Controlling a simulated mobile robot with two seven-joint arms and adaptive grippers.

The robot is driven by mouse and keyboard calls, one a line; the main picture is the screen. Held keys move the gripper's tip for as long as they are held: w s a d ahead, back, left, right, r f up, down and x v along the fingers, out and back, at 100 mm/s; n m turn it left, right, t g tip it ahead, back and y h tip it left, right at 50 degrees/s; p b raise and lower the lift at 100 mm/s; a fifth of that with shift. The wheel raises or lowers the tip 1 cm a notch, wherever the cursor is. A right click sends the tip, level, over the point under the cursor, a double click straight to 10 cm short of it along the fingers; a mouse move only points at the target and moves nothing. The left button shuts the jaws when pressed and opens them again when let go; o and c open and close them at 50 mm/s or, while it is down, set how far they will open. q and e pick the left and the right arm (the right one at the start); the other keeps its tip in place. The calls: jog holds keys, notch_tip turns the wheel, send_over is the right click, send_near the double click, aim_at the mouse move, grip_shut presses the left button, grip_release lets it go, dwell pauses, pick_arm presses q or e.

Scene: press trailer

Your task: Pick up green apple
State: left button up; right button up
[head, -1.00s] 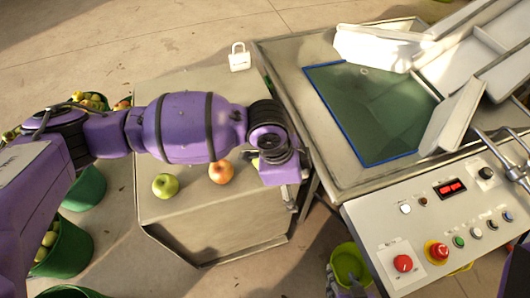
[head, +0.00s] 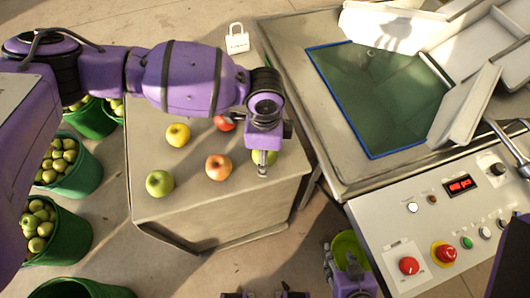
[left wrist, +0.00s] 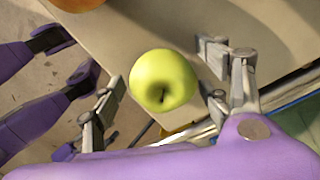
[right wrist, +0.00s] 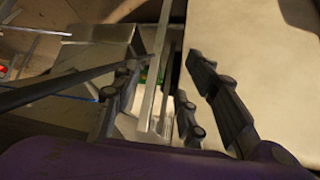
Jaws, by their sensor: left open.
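A green apple (head: 271,155) lies near the right side of the beige table, partly hidden by my left gripper (head: 263,168) above it. In the left wrist view this green apple (left wrist: 163,80) sits between the open fingers of the left gripper (left wrist: 168,88), with nothing clamped. Another green apple (head: 160,183) lies at the left front of the table. My right gripper (head: 343,262) is low, in front of the table's right end. In the right wrist view its fingers are apart and empty (right wrist: 160,85).
A yellow apple (head: 178,135), a red apple (head: 226,123) and an orange-red apple (head: 218,167) also lie on the table (head: 205,212). Green buckets of apples (head: 75,180) stand at left. A metal press tray (head: 318,115) and control panel (head: 430,225) stand at right.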

pick_arm(q)
jog(key=shift+f, duration=0.3)
jog(key=shift+c, duration=0.2)
jog(key=c, duration=1.3)
jog(key=shift+o, duration=0.2)
pick_arm(e)
jog(key=shift+w+r, duration=0.35)
jog(key=shift+w, duration=0.25)
pick_arm(q)
jog(key=shift+r, duration=0.35)
notch_tip(320, 180, up, 9)
jog(key=shift+r+p, duration=0.1)
jog(key=shift+p, duration=0.25)
jog(key=shift+r, duration=0.1)
pick_arm(e)
jog(key=shift+w+a+r, duration=0.2)
jog(key=shift+w+r, duration=0.3)
jog(key=shift+w, duration=0.15)
